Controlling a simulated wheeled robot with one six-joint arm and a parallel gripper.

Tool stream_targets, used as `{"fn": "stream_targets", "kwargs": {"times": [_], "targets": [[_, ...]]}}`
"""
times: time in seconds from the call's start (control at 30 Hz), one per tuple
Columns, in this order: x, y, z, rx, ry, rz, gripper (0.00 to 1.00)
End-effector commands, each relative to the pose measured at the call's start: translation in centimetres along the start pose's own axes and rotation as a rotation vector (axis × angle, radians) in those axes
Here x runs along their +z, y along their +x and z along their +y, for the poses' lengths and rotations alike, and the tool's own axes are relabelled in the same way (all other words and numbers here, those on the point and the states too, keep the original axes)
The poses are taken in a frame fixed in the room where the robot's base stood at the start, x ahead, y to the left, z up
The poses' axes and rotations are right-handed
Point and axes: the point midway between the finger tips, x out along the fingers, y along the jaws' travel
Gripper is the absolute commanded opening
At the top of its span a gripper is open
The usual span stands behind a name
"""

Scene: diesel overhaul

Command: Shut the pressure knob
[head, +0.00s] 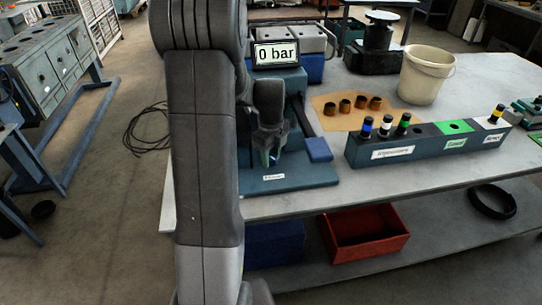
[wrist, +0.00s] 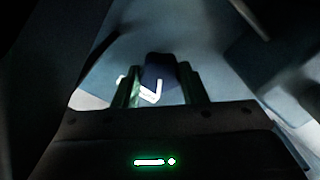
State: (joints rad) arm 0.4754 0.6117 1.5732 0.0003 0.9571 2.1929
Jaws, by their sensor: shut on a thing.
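The pressure knob (wrist: 158,72) is a dark block with a white mark on it in the wrist view. My gripper (wrist: 164,92) is around it, one finger on each side, and is shut on it. In the head view my gripper (head: 272,156) points down over the teal test stand (head: 300,178), and the knob cannot be made out there. My arm hides the stand's left part.
A teal rack (head: 420,148) with colour-banded injectors stands to the right. Behind it are a cream bucket (head: 427,75) and a brown mat (head: 345,121) with several copper sleeves. A blue block (head: 318,149) is close right of my gripper. The table's front right is clear.

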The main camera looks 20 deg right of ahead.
Motion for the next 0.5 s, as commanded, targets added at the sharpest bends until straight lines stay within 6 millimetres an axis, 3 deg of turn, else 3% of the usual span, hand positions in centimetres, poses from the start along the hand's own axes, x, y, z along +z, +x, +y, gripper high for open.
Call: {"fn": "stream_targets", "kwargs": {"times": [0.5], "targets": [[0.04, -0.14, -0.09, -0.003, 0.129, -0.001, 0.15]]}}
